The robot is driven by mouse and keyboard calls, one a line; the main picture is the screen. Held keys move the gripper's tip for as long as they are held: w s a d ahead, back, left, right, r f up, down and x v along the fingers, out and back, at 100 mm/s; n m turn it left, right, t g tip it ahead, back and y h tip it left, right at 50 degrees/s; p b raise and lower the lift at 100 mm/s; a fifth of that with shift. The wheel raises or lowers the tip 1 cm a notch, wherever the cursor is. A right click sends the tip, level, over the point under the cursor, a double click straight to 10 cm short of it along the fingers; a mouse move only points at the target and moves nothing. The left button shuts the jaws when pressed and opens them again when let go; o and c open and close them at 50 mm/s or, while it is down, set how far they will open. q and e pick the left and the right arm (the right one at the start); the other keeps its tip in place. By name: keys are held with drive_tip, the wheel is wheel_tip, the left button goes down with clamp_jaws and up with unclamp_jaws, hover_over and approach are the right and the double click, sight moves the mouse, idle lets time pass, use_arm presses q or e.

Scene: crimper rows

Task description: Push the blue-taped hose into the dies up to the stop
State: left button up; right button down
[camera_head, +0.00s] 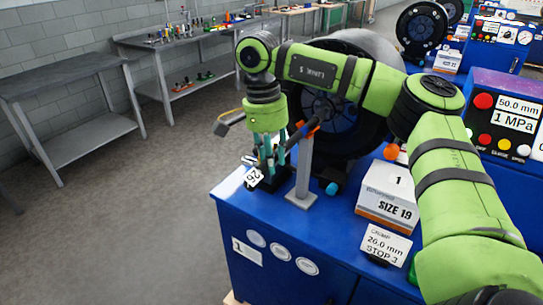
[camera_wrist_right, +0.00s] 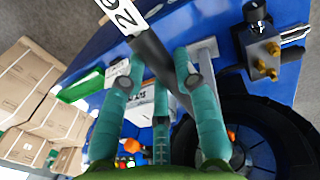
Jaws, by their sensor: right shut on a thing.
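My right gripper (camera_head: 268,155) is shut on a dark hose in front of the crimper's left side. In the right wrist view the hose (camera_wrist_right: 155,55) runs slanting between the teal fingers (camera_wrist_right: 165,75). A white tag marked 26 (camera_wrist_right: 124,14) sits on the hose, and the tag also shows in the head view (camera_head: 254,177). I cannot make out blue tape on the hose. The crimper's round black head (camera_head: 345,118) with blue dies (camera_head: 322,105) is behind the gripper, partly hidden by my arm. I cannot tell whether the hose end is inside the dies. My left gripper is not in view.
A grey post (camera_head: 303,170) stands on the blue bench (camera_head: 235,205) close to the gripper. A SIZE 19 box (camera_head: 386,196) and a card reading 26.0 mm, STOP 3 (camera_head: 386,243) are to the right. A control panel (camera_head: 505,118) stands farther right. Open floor lies left.

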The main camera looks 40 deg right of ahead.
sight(294, 139)
drive_tip(key=shift+f, duration=0.15)
drive_tip(key=shift+f+h+b, duration=0.3)
drive_tip(key=shift+b, duration=0.1)
idle(0.6)
drive_tip(key=shift+w+d+r+p, duration=0.1)
drive_tip(key=shift+w+d+p, duration=0.3)
drive_tip(key=shift+d, duration=0.45)
drive_tip(key=shift+w+d+f+p, duration=0.1)
drive_tip(key=shift+w+d+p, duration=0.15)
drive_tip(key=shift+d+p, duration=0.4)
drive_tip(key=shift+w+d+r+p, duration=0.1)
drive_tip(key=shift+w+d+p, duration=0.2)
drive_tip(key=shift+d, duration=0.7)
drive_tip(key=shift+w+d+r+p, duration=0.1)
drive_tip(key=shift+w+d+p, duration=0.2)
drive_tip(key=shift+d, duration=0.25)
drive_tip(key=shift+w+d+f+p, duration=0.1)
drive_tip(key=shift+w+d+p, duration=0.15)
drive_tip(key=shift+d+p, duration=0.25)
drive_tip(key=shift+w+d+r+p, duration=0.1)
drive_tip(key=shift+w+d+p, duration=0.2)
drive_tip(key=shift+d, duration=0.3)
drive_tip(key=shift+r+p, duration=0.15)
drive_tip(key=shift+p, duration=0.2)
drive_tip(key=shift+w+d, duration=0.1)
drive_tip(key=shift+d, duration=0.15)
drive_tip(key=shift+r+p, duration=0.1)
drive_tip(key=shift+p, duration=0.35)
drive_tip(key=shift+p, duration=0.35)
